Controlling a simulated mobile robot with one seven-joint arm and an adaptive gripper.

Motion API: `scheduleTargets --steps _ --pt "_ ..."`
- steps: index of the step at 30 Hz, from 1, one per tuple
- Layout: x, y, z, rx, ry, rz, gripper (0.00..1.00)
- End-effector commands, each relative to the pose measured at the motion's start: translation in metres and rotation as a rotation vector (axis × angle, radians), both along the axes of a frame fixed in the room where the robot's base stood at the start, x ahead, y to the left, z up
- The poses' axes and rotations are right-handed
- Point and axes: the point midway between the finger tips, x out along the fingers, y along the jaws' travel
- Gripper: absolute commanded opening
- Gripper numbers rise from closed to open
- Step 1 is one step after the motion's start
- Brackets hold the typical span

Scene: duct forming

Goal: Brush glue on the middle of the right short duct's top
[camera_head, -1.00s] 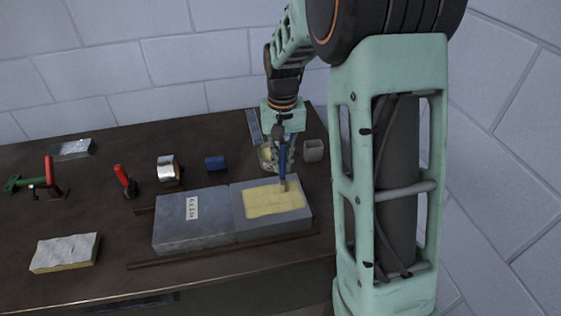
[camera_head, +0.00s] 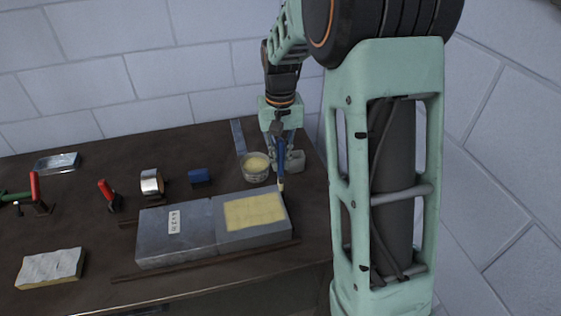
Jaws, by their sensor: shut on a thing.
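The right short duct (camera_head: 262,235) is a grey block beside the left one on the table. A pale yellow glue patch (camera_head: 254,211) covers much of its top. My gripper (camera_head: 283,155) is shut on a brush with a blue handle (camera_head: 281,152), held about upright with the bristles down. The brush tip (camera_head: 281,187) is at the back right corner of the right duct, off the yellow patch; I cannot tell whether it touches. The open glue tub (camera_head: 256,172), with yellow glue inside, stands just left of my gripper.
The left duct (camera_head: 176,236) carries a white label. Rails lie in front and behind. A tape roll (camera_head: 151,182), blue block (camera_head: 200,176), red-handled tools (camera_head: 107,194), a yellow-white slab (camera_head: 50,267) and a metal tray (camera_head: 57,163) lie to the left. A wall stands behind.

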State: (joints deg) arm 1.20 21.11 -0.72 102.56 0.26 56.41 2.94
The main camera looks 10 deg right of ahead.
Motion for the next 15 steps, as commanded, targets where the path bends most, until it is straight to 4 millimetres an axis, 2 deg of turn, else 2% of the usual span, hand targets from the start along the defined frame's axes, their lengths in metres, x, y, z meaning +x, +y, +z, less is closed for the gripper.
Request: scheduleTargets --steps 1,9,15 --pt "0.0 0.0 0.009 0.0 -0.001 0.0 0.0" --pt "0.0 0.0 0.032 0.0 -0.002 0.0 0.0" --pt "0.0 0.0 0.037 0.0 -0.001 0.0 0.0"
